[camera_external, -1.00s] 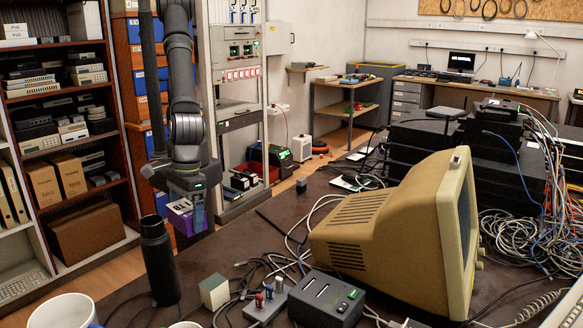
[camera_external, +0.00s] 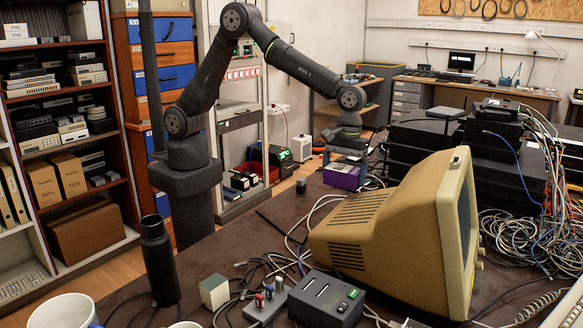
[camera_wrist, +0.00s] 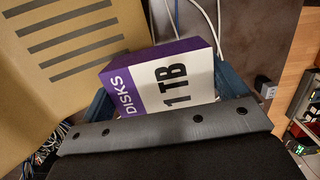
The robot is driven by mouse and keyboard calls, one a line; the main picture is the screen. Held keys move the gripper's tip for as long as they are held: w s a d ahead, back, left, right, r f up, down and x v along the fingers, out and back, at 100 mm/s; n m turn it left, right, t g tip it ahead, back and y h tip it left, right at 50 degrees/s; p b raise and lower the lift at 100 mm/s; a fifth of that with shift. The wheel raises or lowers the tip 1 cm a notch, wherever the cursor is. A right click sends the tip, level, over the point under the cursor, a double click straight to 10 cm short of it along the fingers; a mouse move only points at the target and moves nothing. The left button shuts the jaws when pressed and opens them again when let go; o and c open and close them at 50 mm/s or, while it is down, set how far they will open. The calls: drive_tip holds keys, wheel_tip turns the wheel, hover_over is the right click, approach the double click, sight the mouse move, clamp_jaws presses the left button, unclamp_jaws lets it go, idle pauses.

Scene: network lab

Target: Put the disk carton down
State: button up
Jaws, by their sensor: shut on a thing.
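The disk carton (camera_external: 342,176) is purple and white, with "DISKS" and "1 TB" lettering in the wrist view (camera_wrist: 166,80). My gripper (camera_external: 350,158) is shut on it, with a blue finger on each side of the carton in the wrist view. In the external view the carton hangs low over the dark table (camera_external: 240,255), behind the beige monitor. I cannot tell whether its underside touches the table.
The beige CRT monitor (camera_external: 385,235) stands just in front of the carton, its vents close by in the wrist view. Loose cables (camera_external: 300,225) lie left of the monitor. A stack of black devices (camera_external: 425,140) is to the right. A black bottle (camera_external: 158,262) stands at the left.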

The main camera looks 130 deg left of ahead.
drive_tip(key=s+a+r+n, duration=0.1)
drive_tip(key=a, duration=1.7)
drive_tip(key=r+n+t+y, duration=0.1)
drive_tip(key=r+n+y, duration=0.1)
drive_tip(key=n, duration=1.9)
hover_over(382, 164)
drive_tip(key=f, duration=1.8)
drive_tip(key=shift+s+d, duration=0.15)
drive_tip(key=shift+d, duration=0.05)
drive_tip(key=shift+f, duration=0.15)
drive_tip(key=o, duration=0.7)
drive_tip(key=shift+o, duration=0.2)
wheel_tip(382, 164, up, 12)
drive_tip(key=s, duration=0.1)
drive_tip(key=shift+s+d, duration=0.3)
drive_tip(key=shift+d, duration=0.05)
